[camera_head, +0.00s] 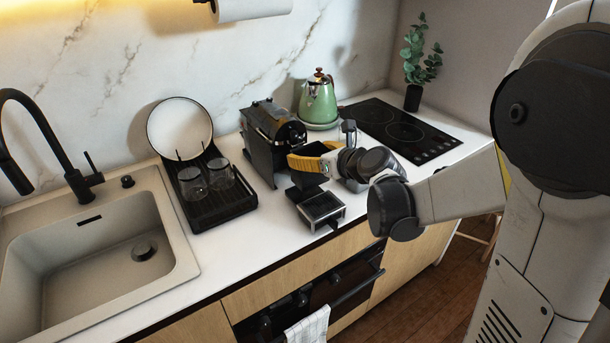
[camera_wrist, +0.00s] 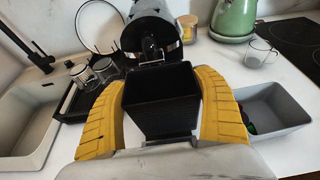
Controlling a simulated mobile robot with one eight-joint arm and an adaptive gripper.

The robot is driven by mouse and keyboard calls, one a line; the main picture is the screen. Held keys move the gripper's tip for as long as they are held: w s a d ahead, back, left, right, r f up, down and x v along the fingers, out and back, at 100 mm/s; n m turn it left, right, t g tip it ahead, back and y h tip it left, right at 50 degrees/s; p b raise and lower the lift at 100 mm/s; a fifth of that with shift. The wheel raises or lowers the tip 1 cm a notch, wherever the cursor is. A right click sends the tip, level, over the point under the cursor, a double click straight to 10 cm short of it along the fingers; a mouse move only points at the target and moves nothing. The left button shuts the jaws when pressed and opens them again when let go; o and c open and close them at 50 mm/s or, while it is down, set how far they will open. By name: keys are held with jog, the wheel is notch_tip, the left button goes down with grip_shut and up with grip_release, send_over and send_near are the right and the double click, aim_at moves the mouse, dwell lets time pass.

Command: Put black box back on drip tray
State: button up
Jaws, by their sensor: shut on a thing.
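The black box (camera_wrist: 160,98) is an open-topped dark container, held between the two yellow fingers of my gripper (camera_wrist: 163,85) in the wrist view. In the head view my gripper (camera_head: 303,161) is in front of the coffee machine (camera_head: 268,142), and the black box (camera_head: 308,180) is partly hidden by a finger. The drip tray (camera_head: 338,214), black with a silver rim, lies on the counter in front of the machine, just nearer the counter edge than the box. In the wrist view the box hides most of it. I cannot tell whether box and tray touch.
A grey bin (camera_wrist: 298,108) stands right of the gripper, with a glass mug (camera_wrist: 258,54) behind it. A green kettle (camera_head: 318,103) is at the back. A black dish rack (camera_head: 222,207) with glasses and a plate stands left, beside the sink (camera_head: 95,250).

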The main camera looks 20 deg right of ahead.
jog(key=shift+w+a+f, duration=0.3)
jog(key=shift+a+f, duration=0.15)
jog(key=shift+a, duration=0.1)
jog(key=shift+f+b, duration=1.05)
jog(key=shift+f, duration=0.8)
jog(key=shift+f, duration=0.1)
jog(key=shift+f, duration=0.2)
jog(key=o, duration=1.1)
jog(key=shift+r, duration=0.1)
jog(key=shift+r, duration=0.1)
